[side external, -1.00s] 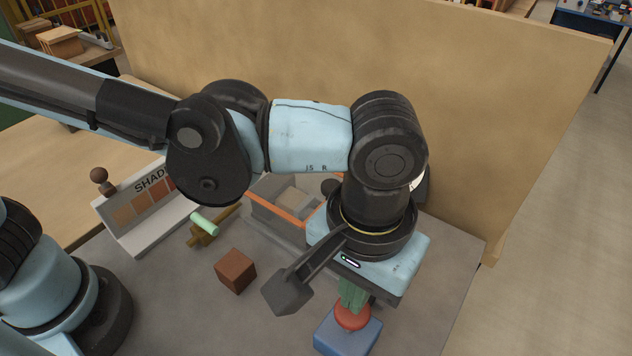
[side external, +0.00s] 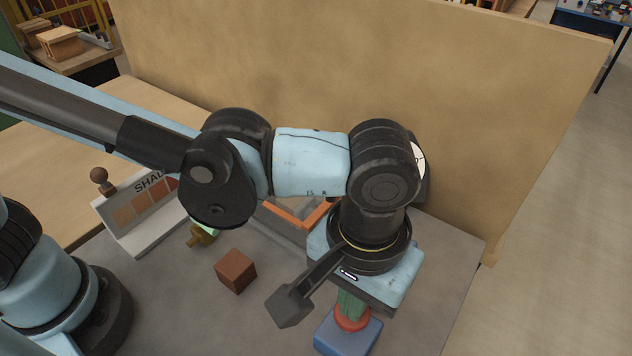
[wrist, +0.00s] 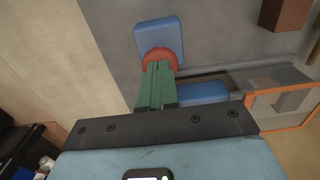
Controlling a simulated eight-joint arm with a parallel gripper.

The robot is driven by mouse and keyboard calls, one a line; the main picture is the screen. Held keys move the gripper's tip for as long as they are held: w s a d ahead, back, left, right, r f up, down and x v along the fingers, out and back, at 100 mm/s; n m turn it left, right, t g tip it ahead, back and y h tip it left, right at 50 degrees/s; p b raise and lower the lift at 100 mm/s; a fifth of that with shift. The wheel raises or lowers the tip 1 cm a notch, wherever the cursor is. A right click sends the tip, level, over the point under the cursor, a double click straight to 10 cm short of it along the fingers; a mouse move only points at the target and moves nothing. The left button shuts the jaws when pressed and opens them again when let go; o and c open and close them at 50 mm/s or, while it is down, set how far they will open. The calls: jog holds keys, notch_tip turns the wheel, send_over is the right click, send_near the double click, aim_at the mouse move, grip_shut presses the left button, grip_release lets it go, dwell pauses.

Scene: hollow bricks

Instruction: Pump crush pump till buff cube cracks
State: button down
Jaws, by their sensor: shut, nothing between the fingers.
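My gripper (side external: 350,303) points down with its green fingers shut and empty, its tips at the red button (side external: 352,320) on the blue box (side external: 348,337). In the wrist view the fingers (wrist: 157,84) reach the red button (wrist: 159,55) on its blue base (wrist: 160,35); they appear to touch it. The orange-edged crusher box (side external: 292,217) is mostly behind my arm. It also shows at the right of the wrist view (wrist: 285,122). I cannot make out the buff cube or whether it is cracked.
A red-brown brick (side external: 235,270) lies on the grey table. A shade chart board (side external: 145,215) stands at the left, with a brass piece with a pale green handle (side external: 202,236) beside it. A tall tan panel (side external: 350,70) closes off the back. A blue block (wrist: 203,93) lies near the crusher.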

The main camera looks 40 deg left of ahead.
jog(key=shift+f, duration=1.4)
jog(key=shift+r, duration=3.15)
jog(key=shift+r, duration=0.1)
notch_tip(320, 180, up, 5)
jog(key=shift+f, duration=3.3)
jog(key=shift+f, duration=2.45)
jog(key=shift+r, duration=3.15)
